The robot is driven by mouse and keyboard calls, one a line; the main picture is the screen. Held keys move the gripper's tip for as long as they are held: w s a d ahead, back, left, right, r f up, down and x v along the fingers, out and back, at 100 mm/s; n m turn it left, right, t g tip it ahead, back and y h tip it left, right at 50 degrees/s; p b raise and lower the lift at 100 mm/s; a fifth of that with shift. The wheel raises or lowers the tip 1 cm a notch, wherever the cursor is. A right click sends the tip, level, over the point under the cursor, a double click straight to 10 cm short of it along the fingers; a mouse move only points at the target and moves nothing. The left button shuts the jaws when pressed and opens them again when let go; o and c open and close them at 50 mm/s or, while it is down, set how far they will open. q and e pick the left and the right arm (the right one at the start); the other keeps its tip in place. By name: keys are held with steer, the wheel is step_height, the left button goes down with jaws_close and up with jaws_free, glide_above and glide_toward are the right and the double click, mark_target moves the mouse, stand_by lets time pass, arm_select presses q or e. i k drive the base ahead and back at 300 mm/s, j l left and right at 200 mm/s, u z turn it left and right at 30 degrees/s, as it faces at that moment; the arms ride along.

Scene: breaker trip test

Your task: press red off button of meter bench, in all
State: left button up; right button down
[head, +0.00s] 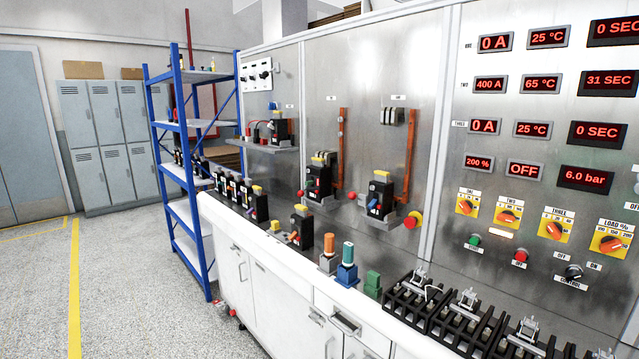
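The meter bench is the steel panel (520,120) at the right with several red digital displays. Its red off button (520,256) sits low on the panel, above a small label. A green button (475,240) is to its left and a black control knob (573,271) to its right. A display (525,169) above reads OFF, and the one beside it reads 200 %. Neither of my grippers shows in the head view, and nothing covers the red button.
Orange selector knobs (506,216) sit above the buttons. A white counter (400,322) below carries black terminal clamps (465,305) and several breakers. A red emergency stop (412,219) is on the panel left of the buttons. A blue shelf (180,130) and open floor (120,285) are at left.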

mark_target(521, 257)
steer(key=z, duration=1.25)
